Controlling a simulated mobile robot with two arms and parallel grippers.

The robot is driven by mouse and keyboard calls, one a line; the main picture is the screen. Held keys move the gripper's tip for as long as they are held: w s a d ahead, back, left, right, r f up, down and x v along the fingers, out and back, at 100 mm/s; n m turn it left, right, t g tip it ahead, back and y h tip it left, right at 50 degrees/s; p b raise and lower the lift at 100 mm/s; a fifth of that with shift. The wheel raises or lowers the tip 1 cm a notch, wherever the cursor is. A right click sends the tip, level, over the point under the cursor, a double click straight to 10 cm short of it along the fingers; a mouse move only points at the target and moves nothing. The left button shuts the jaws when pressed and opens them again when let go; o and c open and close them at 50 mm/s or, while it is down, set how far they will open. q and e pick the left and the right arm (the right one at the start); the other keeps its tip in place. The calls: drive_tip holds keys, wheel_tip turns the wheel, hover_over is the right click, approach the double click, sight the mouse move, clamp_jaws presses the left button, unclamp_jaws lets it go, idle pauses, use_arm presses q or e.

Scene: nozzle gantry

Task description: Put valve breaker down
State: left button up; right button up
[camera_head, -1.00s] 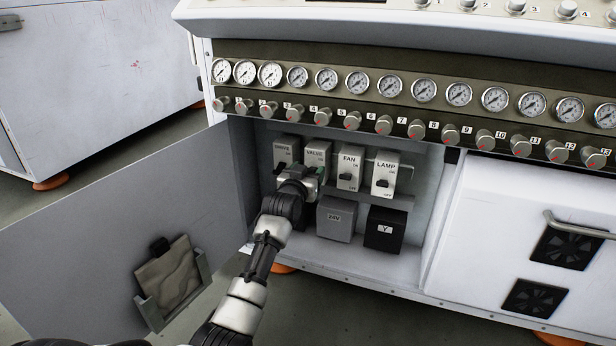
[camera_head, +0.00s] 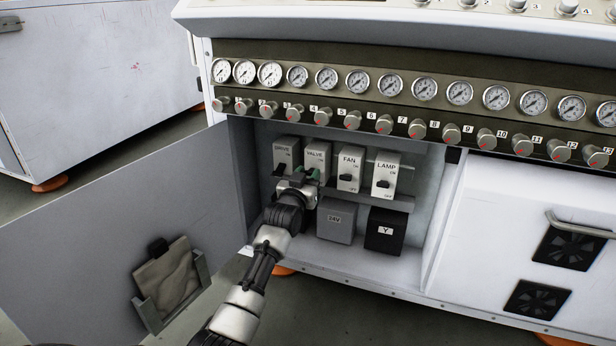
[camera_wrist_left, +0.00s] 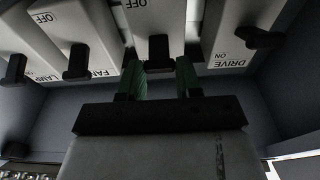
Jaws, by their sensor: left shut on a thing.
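The valve breaker (camera_head: 316,152) is a light grey box labelled VALVE, second from left in a row inside the open cabinet. My left gripper (camera_head: 311,176) is at its lower front in the head view. In the left wrist view the green-padded fingers (camera_wrist_left: 160,80) are on both sides of the valve breaker's black lever (camera_wrist_left: 160,52), shut on it. The OFF mark shows on the breaker there; the lever's exact setting is hard to tell. My right gripper is not in view.
The drive breaker (camera_head: 284,150) is close on the left, the fan breaker (camera_head: 349,162) and lamp breaker (camera_head: 385,170) on the right. A grey 24V box (camera_head: 336,220) and a black box (camera_head: 385,232) sit below. The open door (camera_head: 100,240) spreads left of my arm.

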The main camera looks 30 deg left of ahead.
use_arm(q)
drive_tip(key=shift+w+f+t+y+b, duration=0.1)
drive_tip(key=shift+f+t+y+b, duration=0.15)
drive_tip(key=shift+f+t+b, duration=0.5)
drive_tip(key=shift+f+t+y+b, duration=0.3)
drive_tip(key=shift+t+b, duration=0.5)
drive_tip(key=shift+t, duration=0.6)
drive_tip(key=shift+w+f+t+y+b, duration=0.15)
drive_tip(key=shift+f+t+b, duration=0.45)
drive_tip(key=shift+t+b, duration=0.35)
drive_tip(key=shift+s, duration=0.1)
drive_tip(key=o, duration=0.9)
drive_tip(key=shift+o, duration=0.2)
